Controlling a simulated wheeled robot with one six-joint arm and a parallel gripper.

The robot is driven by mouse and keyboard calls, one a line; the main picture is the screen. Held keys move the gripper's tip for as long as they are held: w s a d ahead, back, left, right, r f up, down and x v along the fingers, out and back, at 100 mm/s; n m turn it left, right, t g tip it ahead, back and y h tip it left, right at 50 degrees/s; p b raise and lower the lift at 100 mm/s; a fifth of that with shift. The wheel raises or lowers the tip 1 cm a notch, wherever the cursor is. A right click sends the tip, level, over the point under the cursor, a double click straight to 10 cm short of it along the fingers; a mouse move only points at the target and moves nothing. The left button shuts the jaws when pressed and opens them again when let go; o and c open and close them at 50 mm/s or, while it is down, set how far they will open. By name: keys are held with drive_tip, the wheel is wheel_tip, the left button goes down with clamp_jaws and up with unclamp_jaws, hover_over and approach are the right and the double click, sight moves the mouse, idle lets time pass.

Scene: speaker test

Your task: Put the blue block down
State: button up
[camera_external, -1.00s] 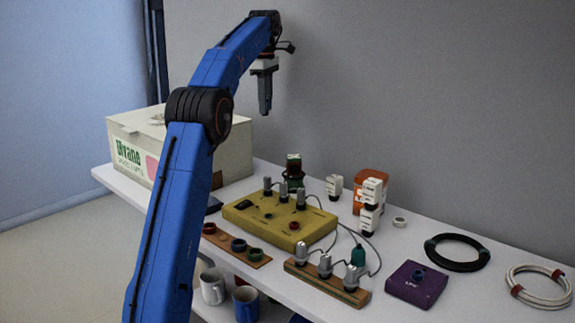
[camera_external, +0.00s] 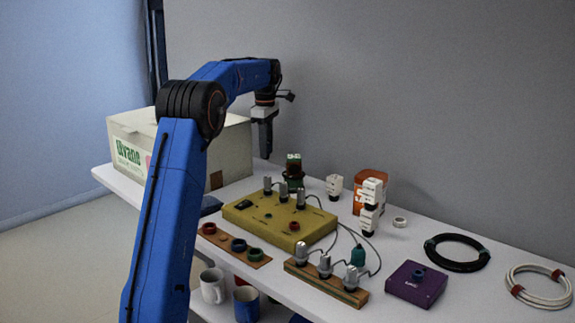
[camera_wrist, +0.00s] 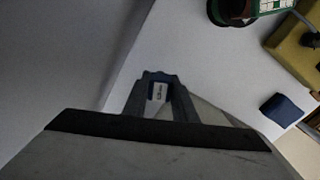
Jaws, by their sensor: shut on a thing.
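My gripper (camera_external: 265,150) points straight down above the far side of the white table, to the right of the white box. Most of the block is hidden by the fingers. In the external view I cannot make the block out. The white table top shows beneath it in the wrist view; I cannot tell the exact gap.
A second dark blue piece (camera_wrist: 283,110) lies on the table beside the yellow panel (camera_external: 240,208). A dark green stand (camera_external: 293,172) is to the right of my gripper. The white box (camera_external: 228,150) is close on the left. The grey wall rises behind the table.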

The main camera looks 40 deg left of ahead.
drive_tip(key=shift+f, duration=2.2)
drive_tip(key=shift+f, duration=0.15)
drive_tip(key=o, duration=1)
drive_tip(key=shift+o, duration=0.2)
wheel_tip(320, 180, up, 12)
drive_tip(key=shift+f, duration=0.2)
drive_tip(key=shift+r, duration=0.35)
